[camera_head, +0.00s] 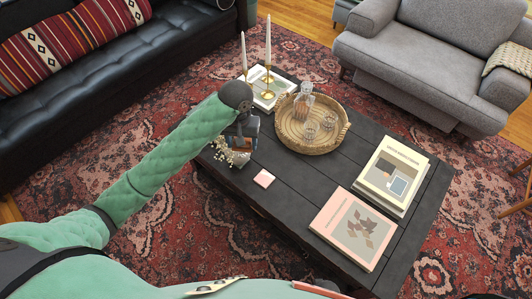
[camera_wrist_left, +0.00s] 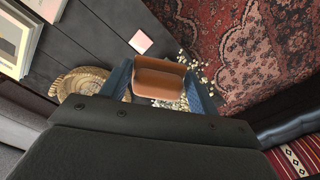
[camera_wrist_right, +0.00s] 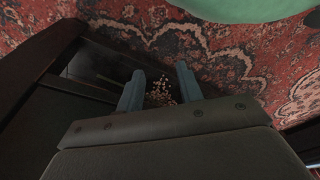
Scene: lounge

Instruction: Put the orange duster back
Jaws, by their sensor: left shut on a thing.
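An orange-brown, box-like piece, which looks like the orange duster (camera_wrist_left: 160,78), sits between the blue fingers of my left gripper (camera_wrist_left: 160,88) in the left wrist view. The gripper is shut on it. In the head view my left gripper (camera_head: 243,138) is over the left edge of the dark coffee table, and little of the duster shows. Pale crumbs (camera_head: 226,153) lie close beside it; they also show in the left wrist view (camera_wrist_left: 203,72). My right gripper (camera_wrist_right: 160,88) is open and empty in the right wrist view, with crumbs (camera_wrist_right: 160,95) beyond its fingers.
The coffee table (camera_head: 330,168) bears a round wicker tray (camera_head: 297,133) with a decanter and glasses, candlesticks on a book, more books (camera_head: 355,228) and a pink square (camera_head: 264,179). A black sofa (camera_head: 100,85) and grey armchair (camera_head: 420,60) stand behind. Patterned rug surrounds the table.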

